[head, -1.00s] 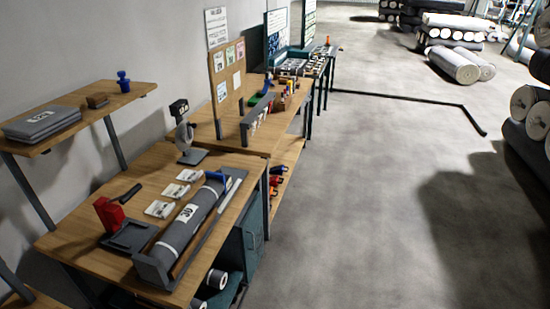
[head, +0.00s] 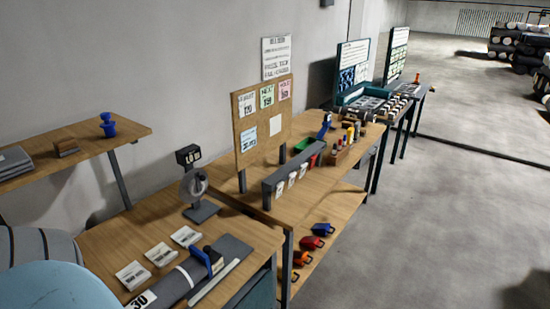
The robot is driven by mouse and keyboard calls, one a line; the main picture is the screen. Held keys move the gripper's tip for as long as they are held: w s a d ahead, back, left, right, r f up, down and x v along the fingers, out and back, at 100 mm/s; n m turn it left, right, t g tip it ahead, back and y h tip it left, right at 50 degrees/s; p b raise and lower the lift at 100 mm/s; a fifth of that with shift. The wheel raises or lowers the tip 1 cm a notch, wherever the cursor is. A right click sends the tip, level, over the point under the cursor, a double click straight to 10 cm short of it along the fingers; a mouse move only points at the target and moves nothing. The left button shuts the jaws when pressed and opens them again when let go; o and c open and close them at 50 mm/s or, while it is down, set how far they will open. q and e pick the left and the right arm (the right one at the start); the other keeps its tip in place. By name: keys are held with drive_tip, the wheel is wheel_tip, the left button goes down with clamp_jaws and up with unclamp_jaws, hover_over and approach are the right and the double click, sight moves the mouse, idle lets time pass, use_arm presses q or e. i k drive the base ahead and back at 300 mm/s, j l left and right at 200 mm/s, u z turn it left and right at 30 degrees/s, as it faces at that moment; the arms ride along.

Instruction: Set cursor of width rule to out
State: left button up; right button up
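A grey roll (head: 176,285) with a white label lies on the near bench, partly cut off by the bottom edge. A pale strip, which looks like the width rule (head: 213,284), lies along its right side. A blue piece with a dark block, perhaps the cursor (head: 206,259), sits at the far end of the roll, close to the strip. I cannot read its setting at this size. Neither of my grippers is in view; rounded parts of my own arm fill the lower left corner.
White cards (head: 161,254) lie left of the roll. A grey gauge stand (head: 198,193) is behind them. A pegboard (head: 262,125) and a grey rack (head: 293,170) stand on the second bench. A shelf (head: 75,151) is at left. Open floor (head: 400,240) lies right.

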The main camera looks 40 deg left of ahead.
sight(213, 261)
drive_tip(key=i+u, duration=0.35)
drive_tip(key=i+l+u, duration=0.5)
drive_tip(key=i+u, duration=0.2)
drive_tip(key=i+l+u, duration=0.25)
drive_tip(key=u, duration=0.15)
drive_tip(key=i+l+u, duration=0.15)
drive_tip(key=l+u, duration=0.25)
drive_tip(key=i+l+u, duration=0.15)
drive_tip(key=u, duration=0.25)
drive_tip(key=l+u, duration=0.4)
drive_tip(key=i+l+u, duration=0.1)
drive_tip(key=l+u, duration=0.3)
drive_tip(key=l, duration=0.15)
drive_tip(key=k+l+u, duration=0.1)
drive_tip(key=l+u, duration=0.2)
drive_tip(key=l, duration=0.35)
